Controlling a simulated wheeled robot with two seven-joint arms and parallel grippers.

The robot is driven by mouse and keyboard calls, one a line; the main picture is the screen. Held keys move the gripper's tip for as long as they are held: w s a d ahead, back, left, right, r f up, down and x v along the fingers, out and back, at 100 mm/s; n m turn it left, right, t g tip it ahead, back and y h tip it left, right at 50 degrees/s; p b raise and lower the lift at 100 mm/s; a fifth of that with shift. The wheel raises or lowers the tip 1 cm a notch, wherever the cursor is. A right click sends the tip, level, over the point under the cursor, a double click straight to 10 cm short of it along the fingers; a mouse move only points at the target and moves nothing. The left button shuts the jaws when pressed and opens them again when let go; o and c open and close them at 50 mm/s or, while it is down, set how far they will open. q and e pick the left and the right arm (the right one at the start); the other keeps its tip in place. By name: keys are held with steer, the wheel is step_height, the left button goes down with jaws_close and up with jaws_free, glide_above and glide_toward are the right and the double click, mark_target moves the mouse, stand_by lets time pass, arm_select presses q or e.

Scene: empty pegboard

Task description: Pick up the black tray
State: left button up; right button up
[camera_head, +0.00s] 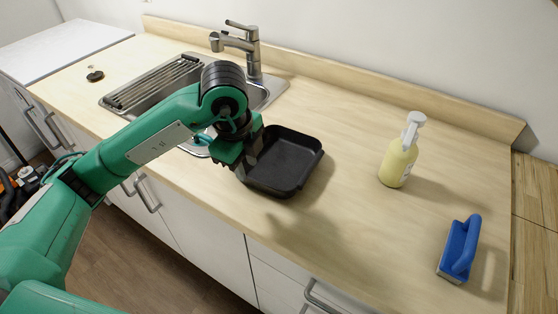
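The black tray (286,161) lies on the wooden counter, right of the sink and near the counter's front edge. It is a shallow, square tray with raised walls and looks empty. My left gripper (246,168) is at the tray's left side, its fingers pointing down by the left wall. The gripper and wrist hide part of that wall. I cannot tell whether the fingers are open or closed on the rim. My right gripper is not in view.
The sink (273,90) with a faucet (240,44) and a drying rack (150,84) is behind my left arm. A yellow spray bottle (397,163) and a blue scrub brush (460,248) stand to the right on the counter (340,230). The counter between tray and bottle is clear.

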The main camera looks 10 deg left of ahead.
mark_target(252, 181)
arm_select(q)
step_height(252, 181, down, 2)
steer(key=shift+w+f, duration=0.1)
steer(key=shift+w+d+f, duration=0.1)
steer(key=shift+f, duration=0.3)
steer(key=f, duration=0.2)
steer(key=w+f+p, duration=0.1)
steer(key=shift+d+f, duration=0.2)
steer(key=shift+f, duration=0.5)
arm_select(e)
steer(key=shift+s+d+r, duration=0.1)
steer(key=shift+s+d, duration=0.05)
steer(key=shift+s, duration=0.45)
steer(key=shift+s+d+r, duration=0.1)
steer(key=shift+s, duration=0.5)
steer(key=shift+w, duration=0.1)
arm_select(q)
jaws_close()
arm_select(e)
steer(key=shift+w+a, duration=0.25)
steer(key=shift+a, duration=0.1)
